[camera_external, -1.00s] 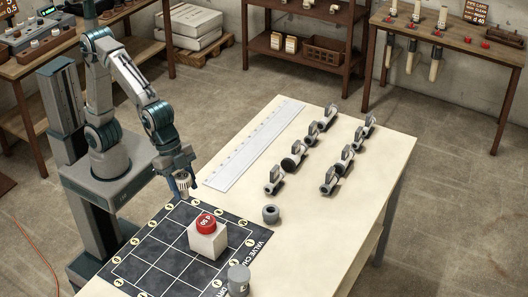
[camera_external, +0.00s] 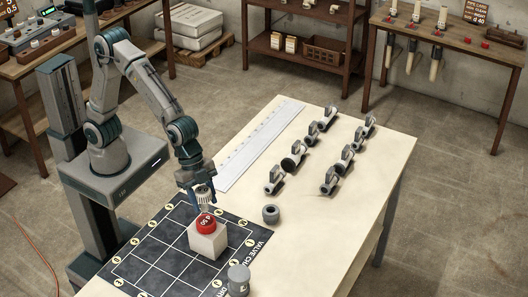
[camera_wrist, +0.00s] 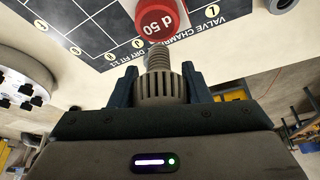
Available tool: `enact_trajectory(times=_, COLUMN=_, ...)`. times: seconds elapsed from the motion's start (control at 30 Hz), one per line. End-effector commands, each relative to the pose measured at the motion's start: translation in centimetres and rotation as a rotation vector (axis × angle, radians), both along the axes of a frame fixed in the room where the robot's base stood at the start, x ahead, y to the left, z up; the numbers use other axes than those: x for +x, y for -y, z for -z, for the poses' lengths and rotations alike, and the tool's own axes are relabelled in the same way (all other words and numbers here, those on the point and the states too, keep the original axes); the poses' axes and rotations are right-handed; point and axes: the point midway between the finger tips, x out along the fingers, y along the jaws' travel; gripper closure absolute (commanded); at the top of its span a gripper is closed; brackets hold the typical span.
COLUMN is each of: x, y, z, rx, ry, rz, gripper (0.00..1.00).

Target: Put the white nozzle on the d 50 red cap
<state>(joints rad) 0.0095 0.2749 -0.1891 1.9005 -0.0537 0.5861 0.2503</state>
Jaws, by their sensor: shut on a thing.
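The red cap (camera_external: 206,223) marked d 50 sits on top of a white block (camera_external: 208,241) on the dark chart mat. In the wrist view the red cap (camera_wrist: 155,22) is at the top centre. My gripper (camera_external: 200,200) is shut on the nozzle (camera_wrist: 158,85), a pale ribbed collar with a threaded end that points toward the cap. In the external view the nozzle (camera_external: 203,196) is small, just above and behind the cap. In the wrist view the threaded end overlaps the cap's lower edge; I cannot tell whether they touch.
The dark chart mat (camera_external: 150,258) lies on the pale table (camera_external: 330,225). A grey ring (camera_external: 270,214) and a grey cylinder (camera_external: 238,280) stand near the block. Several valves (camera_external: 328,181) and a long white ruler (camera_external: 255,145) are farther back. The table's right front is clear.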

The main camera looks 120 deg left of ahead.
Motion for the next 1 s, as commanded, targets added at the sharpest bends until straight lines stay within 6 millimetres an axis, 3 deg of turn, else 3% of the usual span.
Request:
enact_trajectory(times=0.3, x=0.0, y=0.0, z=3.8, rx=0.0, ry=-0.002, rz=0.0, gripper=0.79)
enact_trajectory(times=0.7, x=0.0, y=0.0, z=4.5, rx=0.0, ry=-0.001, rz=0.0, gripper=0.79)
enact_trajectory(times=0.73, x=0.0, y=0.0, z=4.3, rx=0.0, ry=-0.001, rz=0.0, gripper=0.49)
enact_trajectory(times=0.8, x=0.0, y=0.0, z=4.3, rx=0.0, ry=-0.001, rz=0.0, gripper=0.35)
enact_trajectory(times=1.0, x=0.0, y=0.0, z=4.3, rx=0.0, ry=-0.001, rz=0.0, gripper=0.35)
